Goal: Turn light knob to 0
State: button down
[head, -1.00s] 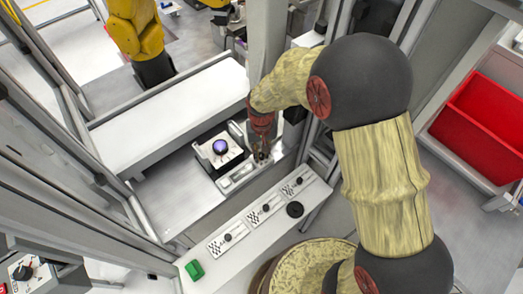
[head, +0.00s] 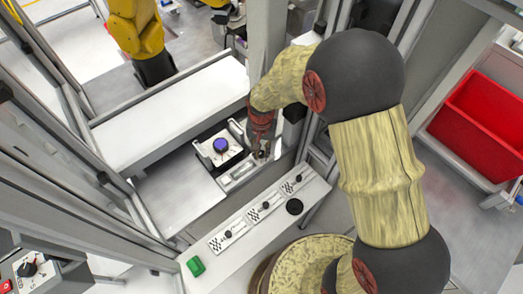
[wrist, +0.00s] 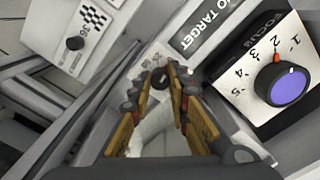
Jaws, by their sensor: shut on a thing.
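A small dark knob (wrist: 160,79) sits between my fingertips in the wrist view. It stands on a pale panel, and its marks and label are mostly hidden by my fingers, so I cannot read its setting. My gripper (wrist: 161,73) is shut on this knob. In the head view my gripper (head: 262,152) reaches down to the right end of the pale panel strip (head: 236,177), and the knob cannot be made out there.
A purple-topped focus knob (wrist: 289,84) with a number scale stands close right of my fingers; it also shows in the head view (head: 221,145). A shelf with several checkered plates (head: 228,236) lies in front. A red bin (head: 485,125) is at right.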

aim_at(261, 153)
jog(key=c, duration=1.7)
grip_release()
jog(key=shift+o, duration=0.2)
notch_tip(261, 153, up, 12)
